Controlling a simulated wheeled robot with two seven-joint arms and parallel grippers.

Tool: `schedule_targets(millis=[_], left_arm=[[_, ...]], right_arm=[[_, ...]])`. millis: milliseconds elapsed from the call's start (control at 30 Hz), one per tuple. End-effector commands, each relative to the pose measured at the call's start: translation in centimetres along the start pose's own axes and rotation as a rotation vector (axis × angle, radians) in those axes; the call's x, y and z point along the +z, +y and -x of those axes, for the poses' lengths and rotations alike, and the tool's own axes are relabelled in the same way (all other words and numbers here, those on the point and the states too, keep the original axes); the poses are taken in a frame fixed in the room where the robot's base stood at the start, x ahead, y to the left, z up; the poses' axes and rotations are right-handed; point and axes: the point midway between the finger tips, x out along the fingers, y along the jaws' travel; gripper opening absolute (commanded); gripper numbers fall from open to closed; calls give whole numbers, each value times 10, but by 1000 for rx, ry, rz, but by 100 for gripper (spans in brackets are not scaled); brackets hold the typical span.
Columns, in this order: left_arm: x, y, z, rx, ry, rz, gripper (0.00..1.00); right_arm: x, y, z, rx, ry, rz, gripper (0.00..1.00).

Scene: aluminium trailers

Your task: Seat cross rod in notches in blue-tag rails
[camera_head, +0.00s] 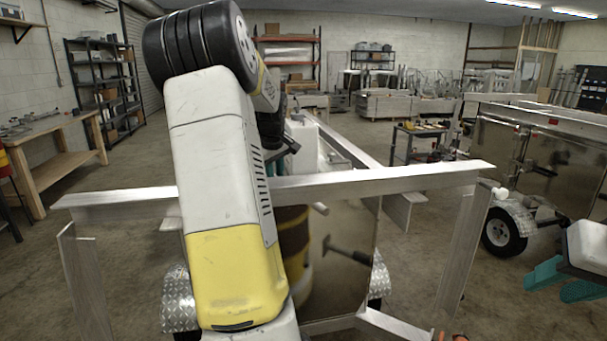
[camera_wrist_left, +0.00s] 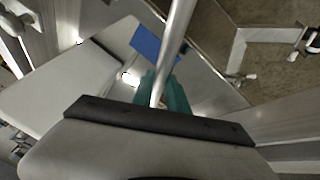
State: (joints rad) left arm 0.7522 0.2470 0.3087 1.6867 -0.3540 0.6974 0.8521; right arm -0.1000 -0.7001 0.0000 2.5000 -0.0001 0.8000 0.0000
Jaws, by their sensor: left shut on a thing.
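In the left wrist view, the teal fingers of my left gripper (camera_wrist_left: 162,92) are shut on a grey cross rod (camera_wrist_left: 180,28). The rod runs up and out of the top of that view. A blue tag (camera_wrist_left: 146,43) shows on a pale metal surface just left of the rod. In the head view, my left arm hides most of the left gripper, and only a bit of teal shows beside the arm. No notch can be made out, and rod seating cannot be judged. My right gripper (camera_head: 546,288) is at the right edge, empty, its teal fingers apart.
An aluminium frame with a long crossbar (camera_head: 390,181) stands in front of me, over a trailer with a shiny panel (camera_head: 345,285). Another trailer (camera_head: 545,150) stands at the right. A wooden workbench (camera_head: 62,165) is at the left. Open floor lies between.

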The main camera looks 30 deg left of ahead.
Motion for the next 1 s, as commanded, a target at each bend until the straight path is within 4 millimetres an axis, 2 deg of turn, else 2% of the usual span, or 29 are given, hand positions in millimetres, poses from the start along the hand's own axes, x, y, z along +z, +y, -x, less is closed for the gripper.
schedule_targets(millis=[400,433,500,533,867,1000], left_arm=[[4,-3,-10,0,1,0,0],[4,-3,-10,0,0,0,25],[4,-3,-10,0,0,0,39],[4,-3,-10,-1,0,0,41],[3,-3,-8,0,0,0,41],[-2,0,5,1,3,0,41]], right_arm=[[0,0,0,0,0,0,36],[0,0,0,0,0,0,36],[0,0,0,0,0,0,36],[0,0,0,0,0,0,36],[0,0,0,0,0,0,36],[0,0,0,0,0,0,36]])
